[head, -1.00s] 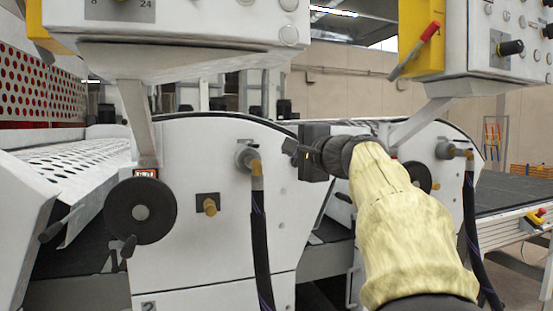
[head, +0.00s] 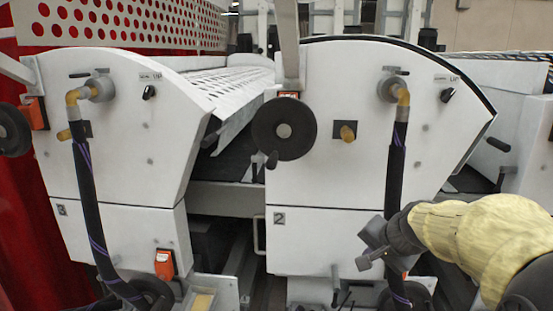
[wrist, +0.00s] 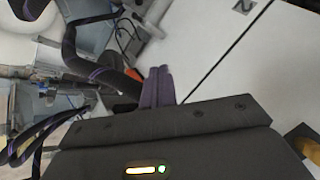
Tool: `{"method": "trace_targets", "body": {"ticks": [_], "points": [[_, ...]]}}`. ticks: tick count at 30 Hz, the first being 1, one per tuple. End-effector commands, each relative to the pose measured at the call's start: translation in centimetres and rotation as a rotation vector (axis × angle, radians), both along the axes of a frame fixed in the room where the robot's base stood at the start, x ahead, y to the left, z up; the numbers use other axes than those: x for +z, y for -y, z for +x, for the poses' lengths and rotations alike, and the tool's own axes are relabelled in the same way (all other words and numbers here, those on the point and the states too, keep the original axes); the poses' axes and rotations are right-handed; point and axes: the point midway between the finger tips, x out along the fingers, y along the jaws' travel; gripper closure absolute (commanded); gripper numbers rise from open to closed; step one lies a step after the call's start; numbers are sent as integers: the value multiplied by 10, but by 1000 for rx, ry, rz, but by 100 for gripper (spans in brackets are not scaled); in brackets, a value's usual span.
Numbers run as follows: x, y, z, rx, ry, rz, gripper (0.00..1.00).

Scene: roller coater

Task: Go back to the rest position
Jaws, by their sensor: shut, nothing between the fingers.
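My gripper (head: 371,258) is at the lower right in the head view, at the end of my arm in its pale yellow cover. It is in front of the lower white panel of the machine unit marked 2 (head: 310,240). In the wrist view the fingers of my gripper (wrist: 158,84) are together with nothing between them. Behind them are the white panel (wrist: 235,60) and dark hoses. I cannot tell from the head view how far the gripper is from the panel.
A black handwheel (head: 284,129) and a hose (head: 396,170) stick out from unit 2. Another white unit (head: 115,130) with a hose stands at left, beside a red curtain (head: 40,240). A dark gap separates the units.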

Motion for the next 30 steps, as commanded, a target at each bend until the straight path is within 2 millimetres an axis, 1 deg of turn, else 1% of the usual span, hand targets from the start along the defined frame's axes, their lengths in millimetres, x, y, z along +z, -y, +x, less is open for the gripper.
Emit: {"method": "trace_targets", "body": {"ticks": [1,3,6,9,12,18,20,21,26,30], "points": [[-24,-12,-15,64,-53,-49,100],[-53,-23,-36,154,-117,-124,100],[-86,-34,-66,278,-193,-216,100],[-111,-43,-92,390,-250,-288,100],[-129,-49,-114,487,-292,-345,100],[-157,-57,-154,664,-359,-436,100],[-165,-59,-166,717,-375,-460,100],[-150,-58,-162,705,-368,-458,100],[-129,-58,-161,699,-368,-455,100],[-109,-58,-161,697,-367,-454,100]]}}
